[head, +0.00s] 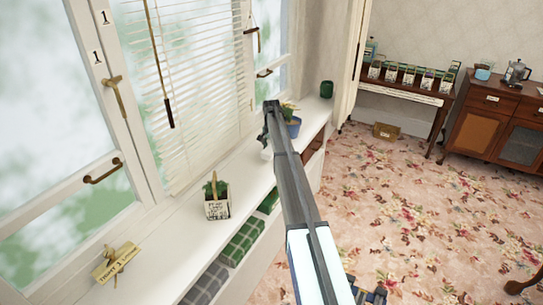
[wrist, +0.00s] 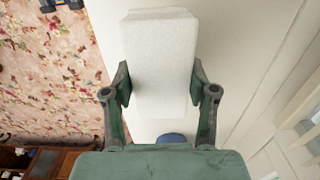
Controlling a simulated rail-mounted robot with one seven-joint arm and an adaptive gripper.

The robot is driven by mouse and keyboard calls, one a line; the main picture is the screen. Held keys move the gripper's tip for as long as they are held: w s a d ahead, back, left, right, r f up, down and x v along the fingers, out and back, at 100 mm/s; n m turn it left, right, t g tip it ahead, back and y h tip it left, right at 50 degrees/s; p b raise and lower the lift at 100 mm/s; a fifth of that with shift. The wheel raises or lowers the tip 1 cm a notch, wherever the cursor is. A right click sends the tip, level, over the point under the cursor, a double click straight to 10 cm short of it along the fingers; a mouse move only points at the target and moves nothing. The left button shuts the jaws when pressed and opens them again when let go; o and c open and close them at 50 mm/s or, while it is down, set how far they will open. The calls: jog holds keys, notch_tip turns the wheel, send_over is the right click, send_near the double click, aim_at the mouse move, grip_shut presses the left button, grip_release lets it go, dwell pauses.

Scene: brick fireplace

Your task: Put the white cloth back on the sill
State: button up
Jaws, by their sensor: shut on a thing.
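In the wrist view, my gripper (wrist: 160,84) is shut on the white cloth (wrist: 162,50), which looks like a folded, thick white block between the two fingers. In the head view, my gripper (head: 268,122) is over the far part of the white sill (head: 155,252), close to the potted plant. My arm hides most of the cloth there. The sill also shows beside the cloth in the wrist view (wrist: 235,50). I cannot tell whether the cloth touches the sill.
Window blinds (head: 190,90) hang along the left. Folded plaid cloths (head: 240,243) lie on the shelf below. The floral floor (head: 400,210) is open.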

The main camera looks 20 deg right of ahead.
jog(key=shift+f+p, duration=0.55)
jog(key=shift+f, duration=1.5)
jog(key=shift+f, duration=0.1)
jog(key=o, duration=1)
notch_tip(320, 180, up, 12)
jog(key=b, duration=0.4)
